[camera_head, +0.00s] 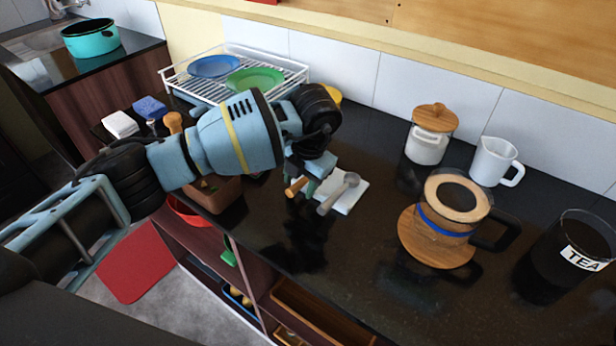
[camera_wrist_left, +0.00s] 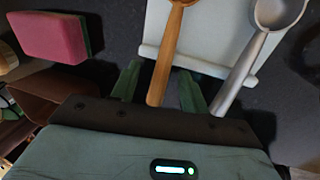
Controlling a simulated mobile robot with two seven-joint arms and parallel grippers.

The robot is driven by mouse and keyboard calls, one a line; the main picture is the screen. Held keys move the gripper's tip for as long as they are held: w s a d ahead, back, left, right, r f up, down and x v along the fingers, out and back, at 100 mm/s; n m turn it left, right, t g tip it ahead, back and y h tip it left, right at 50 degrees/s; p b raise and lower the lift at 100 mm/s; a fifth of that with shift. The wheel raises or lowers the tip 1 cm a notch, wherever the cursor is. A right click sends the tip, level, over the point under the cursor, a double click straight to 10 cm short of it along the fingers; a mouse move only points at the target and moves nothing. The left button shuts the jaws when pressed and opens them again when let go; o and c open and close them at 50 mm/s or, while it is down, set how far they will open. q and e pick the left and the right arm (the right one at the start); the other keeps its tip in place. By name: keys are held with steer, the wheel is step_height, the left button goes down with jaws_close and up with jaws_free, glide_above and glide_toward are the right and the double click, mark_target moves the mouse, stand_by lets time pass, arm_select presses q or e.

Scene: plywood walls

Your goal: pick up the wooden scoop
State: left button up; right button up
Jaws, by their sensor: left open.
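The wooden scoop (camera_wrist_left: 166,55) lies on a white rest in the left wrist view, its handle pointing toward my gripper and its bowl cut off by the top edge. In the head view only part of the wooden scoop's handle (camera_head: 296,187) shows beside my gripper. My left gripper (camera_wrist_left: 160,88) is open, with one green finger on each side of the handle's end. I cannot tell whether the fingers touch it. My left gripper (camera_head: 309,178) hides the rest of the scoop in the head view. My right gripper is out of view.
A metal scoop (camera_wrist_left: 242,70) lies on the white rest (camera_head: 352,194) close to the right finger. A pink sponge (camera_wrist_left: 50,36) lies to the left. A coffee pot (camera_head: 447,222) on a wooden trivet and a tea jar (camera_head: 560,260) stand to the right. Dark counter between is clear.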

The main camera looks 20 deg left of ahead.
mark_target(300, 182)
arm_select(q)
jaws_close()
stand_by(0.3)
step_height(300, 182, up, 10)
stand_by(0.5)
